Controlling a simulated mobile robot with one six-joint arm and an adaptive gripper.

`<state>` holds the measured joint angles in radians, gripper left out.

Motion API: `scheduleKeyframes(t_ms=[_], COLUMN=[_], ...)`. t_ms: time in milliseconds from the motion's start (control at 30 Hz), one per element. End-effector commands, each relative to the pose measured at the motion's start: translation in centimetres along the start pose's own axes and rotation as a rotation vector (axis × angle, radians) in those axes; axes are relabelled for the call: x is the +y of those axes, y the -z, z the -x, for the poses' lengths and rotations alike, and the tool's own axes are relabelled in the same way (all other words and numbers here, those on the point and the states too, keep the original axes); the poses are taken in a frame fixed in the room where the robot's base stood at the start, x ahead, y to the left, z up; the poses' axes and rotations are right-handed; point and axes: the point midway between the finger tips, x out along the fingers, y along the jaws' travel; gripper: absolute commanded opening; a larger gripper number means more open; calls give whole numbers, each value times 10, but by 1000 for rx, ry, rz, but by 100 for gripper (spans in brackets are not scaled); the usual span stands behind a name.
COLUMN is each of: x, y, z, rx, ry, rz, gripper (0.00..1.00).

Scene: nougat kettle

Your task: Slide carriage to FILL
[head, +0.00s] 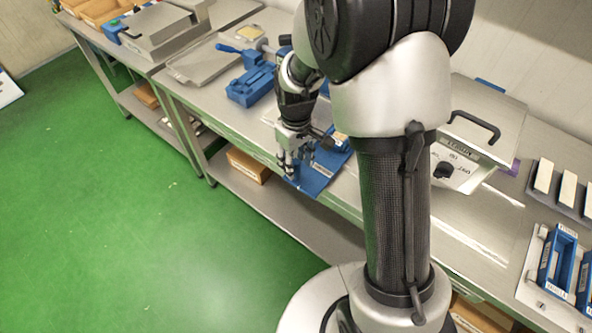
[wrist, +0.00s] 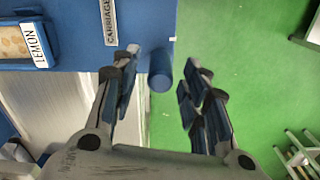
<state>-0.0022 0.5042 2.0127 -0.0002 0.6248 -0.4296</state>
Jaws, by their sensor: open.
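The carriage (wrist: 135,35) is a flat blue piece with a white CARRIAGE label, at the top of the wrist view. In the head view the blue plate (head: 318,184) sits at the bench's front edge, partly hidden by my gripper. A short blue cylindrical knob (wrist: 160,74) stands out from the carriage's lower edge in the wrist view. My gripper (wrist: 163,80) is open, with one finger on each side of the knob and gaps visible; I cannot tell the depth. My gripper (head: 294,168) also shows in the head view, at the bench's front edge. No FILL mark is readable.
A lidded steel box (head: 490,125) with a black handle stands right of my arm. A blue fixture (head: 250,85) stands farther left on the bench. The green floor (head: 150,240) in front is clear.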

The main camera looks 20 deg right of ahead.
Motion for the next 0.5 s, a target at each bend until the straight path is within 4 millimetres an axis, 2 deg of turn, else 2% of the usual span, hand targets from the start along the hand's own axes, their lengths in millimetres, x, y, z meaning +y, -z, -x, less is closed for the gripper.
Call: scheduleKeyframes(t_ms=[33, 200, 500], x=[0, 0, 0], y=[-1, 0, 0], z=[-11, -28, -34], rx=[-3, -1, 1], ry=[1, 1, 0], rz=[0, 0, 0], gripper=[41, 41, 41])
